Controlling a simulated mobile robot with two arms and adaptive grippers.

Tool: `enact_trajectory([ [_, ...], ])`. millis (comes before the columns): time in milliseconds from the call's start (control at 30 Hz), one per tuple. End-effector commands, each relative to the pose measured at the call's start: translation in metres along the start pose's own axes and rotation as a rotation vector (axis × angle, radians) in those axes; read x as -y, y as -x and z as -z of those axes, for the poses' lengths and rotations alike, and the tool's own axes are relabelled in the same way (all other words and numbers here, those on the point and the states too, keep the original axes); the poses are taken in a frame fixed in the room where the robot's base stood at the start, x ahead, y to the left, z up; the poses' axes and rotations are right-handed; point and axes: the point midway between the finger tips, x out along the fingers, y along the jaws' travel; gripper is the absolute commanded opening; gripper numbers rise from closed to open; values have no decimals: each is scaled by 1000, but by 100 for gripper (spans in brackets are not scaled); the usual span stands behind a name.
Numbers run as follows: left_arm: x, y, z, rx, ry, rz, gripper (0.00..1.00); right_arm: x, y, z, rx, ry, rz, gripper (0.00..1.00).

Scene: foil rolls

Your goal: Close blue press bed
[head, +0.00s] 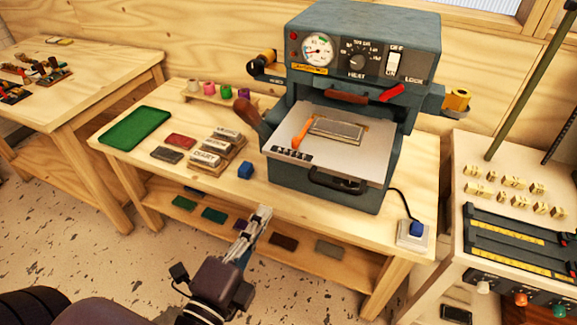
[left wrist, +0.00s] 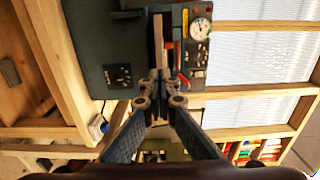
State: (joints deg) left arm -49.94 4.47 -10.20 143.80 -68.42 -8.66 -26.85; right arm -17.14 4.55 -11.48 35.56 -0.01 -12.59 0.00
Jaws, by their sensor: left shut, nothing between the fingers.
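The blue-grey press (head: 362,35) stands on the wooden bench. Its flat grey bed (head: 372,163) sticks out at the front, with a dark handle (head: 335,183) on the front edge. A metal-framed block (head: 336,130) and an orange-handled tool (head: 302,135) lie on the bed. My left gripper (head: 263,209) is shut and empty, at the bench's front edge, left of the bed handle and apart from it in the picture. In the left wrist view the press (left wrist: 105,40) appears sideways beyond the closed fingertips (left wrist: 160,76). My right gripper is not in view.
A small blue cube (head: 245,171), stamp blocks (head: 210,155) and a green tray (head: 134,127) lie left of the press. A blue button box (head: 415,233) sits at the bench's right corner. A side table with black rails (head: 515,250) stands at the right.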

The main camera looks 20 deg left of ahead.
Motion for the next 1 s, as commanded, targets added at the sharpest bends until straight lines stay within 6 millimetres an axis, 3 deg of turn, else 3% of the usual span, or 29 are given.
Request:
enact_trajectory([
  [367,0,-26,1,-6,-3,7,0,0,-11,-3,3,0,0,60],
  [1000,4,-114,0,-1,-1,1,0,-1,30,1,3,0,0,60],
])
